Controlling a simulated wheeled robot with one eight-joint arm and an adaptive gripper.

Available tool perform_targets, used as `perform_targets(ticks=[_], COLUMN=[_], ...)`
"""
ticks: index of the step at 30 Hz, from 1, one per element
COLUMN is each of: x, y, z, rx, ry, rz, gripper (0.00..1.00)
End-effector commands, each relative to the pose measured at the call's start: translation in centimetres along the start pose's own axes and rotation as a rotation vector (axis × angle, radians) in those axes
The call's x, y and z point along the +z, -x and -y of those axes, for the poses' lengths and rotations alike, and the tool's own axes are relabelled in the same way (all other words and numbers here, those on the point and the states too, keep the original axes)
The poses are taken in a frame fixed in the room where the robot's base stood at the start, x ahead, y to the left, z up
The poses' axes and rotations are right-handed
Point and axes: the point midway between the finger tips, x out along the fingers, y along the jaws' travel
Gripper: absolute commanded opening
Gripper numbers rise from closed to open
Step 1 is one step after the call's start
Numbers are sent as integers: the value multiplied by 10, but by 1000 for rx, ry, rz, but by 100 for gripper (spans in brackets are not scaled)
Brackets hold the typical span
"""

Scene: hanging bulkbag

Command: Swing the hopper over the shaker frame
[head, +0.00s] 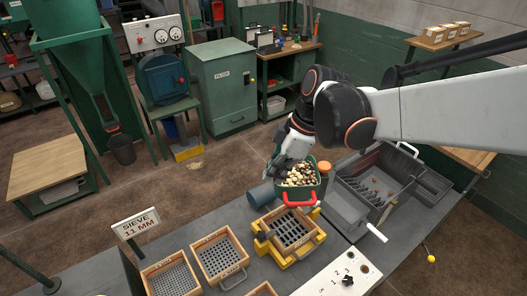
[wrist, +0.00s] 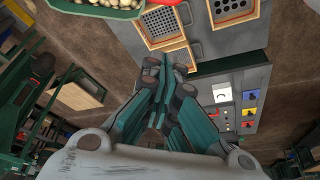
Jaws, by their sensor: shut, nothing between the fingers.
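The hopper (head: 318,184) is a green container full of pale and brown nut-like pieces, with a red handle (head: 299,200) at its front. It also shows at the top left edge of the wrist view (wrist: 95,11), mostly cut off. The shaker frame (head: 311,248) is yellow and holds a wooden sieve with a slotted dark grid (head: 291,228). The hopper is just behind and above it in the head view. My gripper (head: 281,165) is beside the hopper's left side. In the wrist view my gripper's fingers (wrist: 168,75) are together and empty; contact with the hopper is not visible.
Wooden sieves (head: 219,258) stand on the grey bench left of the frame, by a "SIEVE 11 MM" sign (head: 136,223). A grey machine (head: 376,184) with a lever stands to the right. A control panel (head: 340,278) is at the front.

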Motion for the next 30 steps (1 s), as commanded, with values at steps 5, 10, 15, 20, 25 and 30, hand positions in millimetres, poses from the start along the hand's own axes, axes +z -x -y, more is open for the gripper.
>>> perform_targets(ticks=[5,10,15,20,25,30], x=[0,0,0,4,28,68], y=[18,22,22,20,9,-7], z=[-1,-2,-2,0,14,36], rx=[1,1,1,10,90,232], ry=[-2,-1,-1,-22,-193,-478], rz=[-1,-1,-1,3,25,33], gripper=[0,0,0,0,0,0])
